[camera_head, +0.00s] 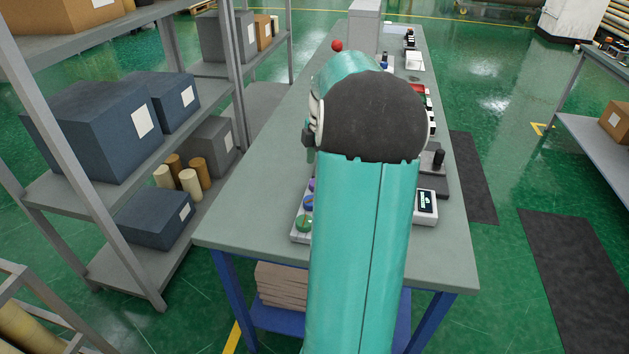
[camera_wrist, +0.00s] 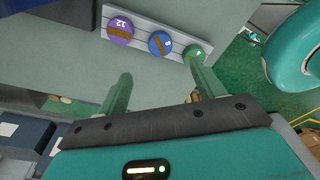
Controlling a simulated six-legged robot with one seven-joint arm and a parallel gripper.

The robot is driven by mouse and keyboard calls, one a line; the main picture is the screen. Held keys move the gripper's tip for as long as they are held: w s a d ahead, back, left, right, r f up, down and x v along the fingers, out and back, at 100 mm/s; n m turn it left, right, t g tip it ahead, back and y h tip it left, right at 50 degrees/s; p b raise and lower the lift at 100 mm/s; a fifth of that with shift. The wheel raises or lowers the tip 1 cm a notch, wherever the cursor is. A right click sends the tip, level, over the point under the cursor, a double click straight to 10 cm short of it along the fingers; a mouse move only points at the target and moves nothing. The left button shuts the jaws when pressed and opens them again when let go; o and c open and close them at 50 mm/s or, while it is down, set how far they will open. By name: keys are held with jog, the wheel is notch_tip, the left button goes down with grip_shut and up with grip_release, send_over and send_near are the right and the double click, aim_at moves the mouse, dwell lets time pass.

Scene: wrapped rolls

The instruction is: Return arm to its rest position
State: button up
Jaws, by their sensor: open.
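My gripper (camera_wrist: 160,88) shows in the wrist view with its two green fingers apart and nothing between them. Past the fingertips is a white strip holding a purple roll (camera_wrist: 119,28) marked 12, a blue roll (camera_wrist: 160,43) and a green roll (camera_wrist: 197,53). Beside the arm, the blue roll (camera_head: 308,202) and the green roll (camera_head: 304,223) show on the white rack (camera_head: 297,236). No roll is in the gripper.
A shelf rack with dark boxes (camera_head: 98,128) and several rolls (camera_head: 190,182) stands left of the table. A small display device (camera_head: 425,205) and a dark stand (camera_head: 432,161) are right of my arm. A red ball (camera_head: 337,45) is at the far end. The table's front left corner is bare.

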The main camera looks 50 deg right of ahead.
jog(key=shift+s+d+r, duration=0.1)
jog(key=shift+r, duration=1.1)
jog(key=w+a+r+m+h, duration=0.1)
jog(key=a+r+m, duration=0.1)
jog(key=a, duration=0.6)
jog(key=w+a+r+m+t+h, duration=0.1)
jog(key=a+r, duration=0.2)
jog(key=a, duration=0.6)
jog(key=w+a+r+m, duration=0.2)
jog(key=a, duration=0.6)
jog(key=s+a+f+m+t, duration=0.1)
jog(key=s+a+m+t, duration=0.1)
jog(key=s+a, duration=0.3)
jog(key=s+a+m+t, duration=0.1)
jog(key=s+a+m, duration=0.3)
jog(key=a, duration=0.8)
jog(key=shift+s+a+f+m+t+y, duration=0.3)
jog(key=shift+s+a+f+t+y, duration=0.1)
jog(key=shift+s, duration=0.25)
